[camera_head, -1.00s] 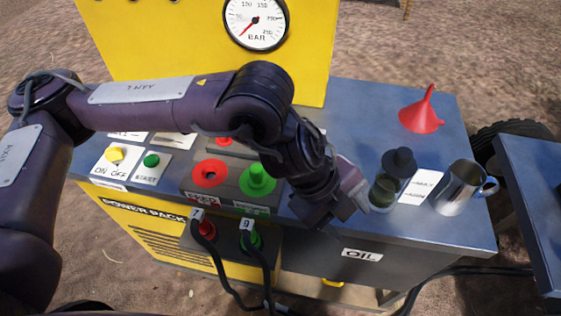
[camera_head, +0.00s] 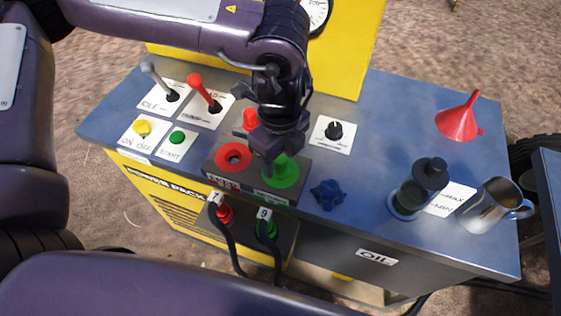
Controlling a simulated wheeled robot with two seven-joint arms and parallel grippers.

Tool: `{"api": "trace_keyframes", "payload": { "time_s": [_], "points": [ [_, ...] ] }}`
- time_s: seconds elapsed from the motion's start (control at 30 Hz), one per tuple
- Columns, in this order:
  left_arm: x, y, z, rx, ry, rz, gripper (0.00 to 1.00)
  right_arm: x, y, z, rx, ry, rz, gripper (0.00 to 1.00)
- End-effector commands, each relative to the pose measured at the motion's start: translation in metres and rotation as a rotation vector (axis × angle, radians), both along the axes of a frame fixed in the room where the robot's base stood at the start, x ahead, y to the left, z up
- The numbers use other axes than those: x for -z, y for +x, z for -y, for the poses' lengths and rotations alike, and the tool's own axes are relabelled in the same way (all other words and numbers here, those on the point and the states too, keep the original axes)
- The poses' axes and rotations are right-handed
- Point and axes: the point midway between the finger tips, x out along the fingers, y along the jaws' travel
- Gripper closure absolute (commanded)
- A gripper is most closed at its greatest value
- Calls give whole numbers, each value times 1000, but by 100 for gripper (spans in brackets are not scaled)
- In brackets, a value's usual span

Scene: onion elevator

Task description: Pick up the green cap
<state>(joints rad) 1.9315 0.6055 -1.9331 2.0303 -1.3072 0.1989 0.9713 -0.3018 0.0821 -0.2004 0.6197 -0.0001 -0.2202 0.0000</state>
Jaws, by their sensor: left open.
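The green cap (camera_head: 286,176) sits on the grey block at the front of the bench, with a round flange and a raised stem. My left gripper (camera_head: 274,160) is directly above it and points down. Its jaws are open, and a finger reaches down beside the cap's stem and hides part of it. I cannot tell whether the finger touches the cap. My right gripper is not in view.
The red ring (camera_head: 233,157) is just left of the cap, with a small red cap (camera_head: 250,119) behind. A blue star knob (camera_head: 327,194) is close on the right. Levers (camera_head: 200,88), an oil filler (camera_head: 415,189), a metal jug (camera_head: 490,206) and a red funnel (camera_head: 460,117) also stand on the bench.

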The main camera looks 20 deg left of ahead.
Motion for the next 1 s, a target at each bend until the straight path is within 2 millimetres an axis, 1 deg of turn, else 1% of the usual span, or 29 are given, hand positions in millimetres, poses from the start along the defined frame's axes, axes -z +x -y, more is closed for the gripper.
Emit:
{"api": "trace_keyframes", "payload": {
  "time_s": [0.03, 0.13, 0.37, 0.4, 0.6, 0.7, 1.0],
  "points": [
    [7, 0, 0, 0, 0, -1, 49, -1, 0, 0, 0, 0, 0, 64],
    [15, 0, 0, 0, -1, 0, 49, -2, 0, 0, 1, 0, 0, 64],
    [18, 0, 0, 0, -1, 2, 49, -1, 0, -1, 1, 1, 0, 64],
    [18, 0, 0, 0, -1, 2, 51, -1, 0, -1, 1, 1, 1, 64],
    [18, 0, 0, 0, -1, 2, 77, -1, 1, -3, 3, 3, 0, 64],
    [18, 0, 0, 0, -2, 1, 87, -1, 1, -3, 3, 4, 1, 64],
    [14, 0, 0, 0, -2, 2, 87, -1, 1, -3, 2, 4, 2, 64]
  ]
}}
